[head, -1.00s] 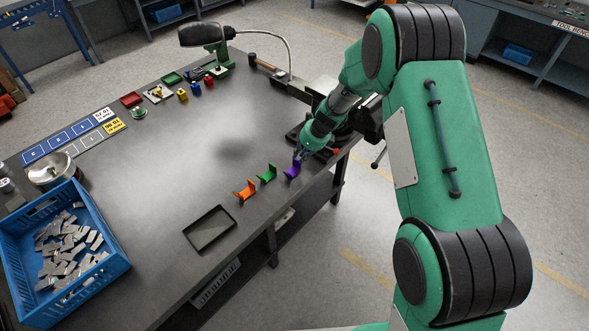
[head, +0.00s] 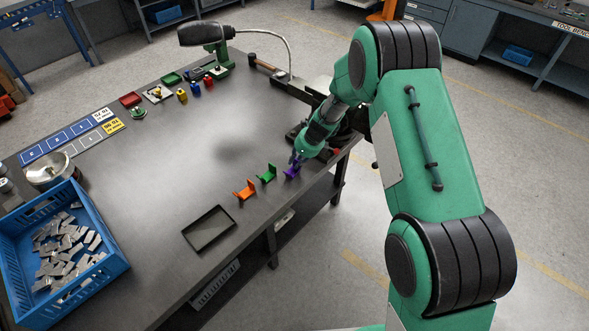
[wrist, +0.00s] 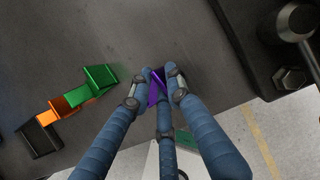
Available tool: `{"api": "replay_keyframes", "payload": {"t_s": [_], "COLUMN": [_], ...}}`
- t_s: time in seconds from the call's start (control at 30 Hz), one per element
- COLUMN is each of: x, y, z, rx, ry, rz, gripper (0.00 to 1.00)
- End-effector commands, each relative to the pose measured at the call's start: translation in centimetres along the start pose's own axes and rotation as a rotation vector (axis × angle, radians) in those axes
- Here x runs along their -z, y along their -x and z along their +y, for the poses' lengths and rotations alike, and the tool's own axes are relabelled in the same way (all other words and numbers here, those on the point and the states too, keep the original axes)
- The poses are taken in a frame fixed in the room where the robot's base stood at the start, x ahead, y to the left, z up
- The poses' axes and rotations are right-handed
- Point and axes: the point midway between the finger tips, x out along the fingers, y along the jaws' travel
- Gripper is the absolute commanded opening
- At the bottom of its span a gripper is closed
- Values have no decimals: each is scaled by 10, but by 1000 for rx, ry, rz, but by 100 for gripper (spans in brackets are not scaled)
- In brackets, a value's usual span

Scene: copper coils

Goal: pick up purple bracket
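The purple bracket (head: 290,171) is at the right end of a row of brackets near the table's front right edge. My gripper (head: 295,160) is down at it in the head view and covers part of it. In the wrist view, two blue fingers of my gripper (wrist: 163,82) flank the purple bracket (wrist: 153,93) closely, with a third finger below. Only a narrow part of the bracket shows between them. Whether the fingertips press on it cannot be told. The bracket shows no clear lift off the table.
The green bracket (head: 267,173) and orange bracket (head: 245,190) stand to the left, near a shallow black tray (head: 187,234). A dark vise-like fixture (wrist: 252,45) is close on the right. A blue crate (head: 112,267) of metal pieces is at the left. The table's middle is clear.

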Motion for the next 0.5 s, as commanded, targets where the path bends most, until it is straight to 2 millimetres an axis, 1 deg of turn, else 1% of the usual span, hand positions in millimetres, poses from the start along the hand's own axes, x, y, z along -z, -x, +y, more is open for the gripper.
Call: {"api": "replay_keyframes", "payload": {"t_s": [0.27, 0.3, 0.33, 0.37, 0.5], "x": [0, 0, 0, 0, 0], "y": [0, 0, 0, 0, 0], "z": [0, 0, 0, 0, 0], "rx": [0, 0, 0, 0, 0], "ry": [0, 0, 0, 0, 0], "rz": [0, 0, 0, 0, 0], "gripper": [17, 9, 3, 0, 0]}}
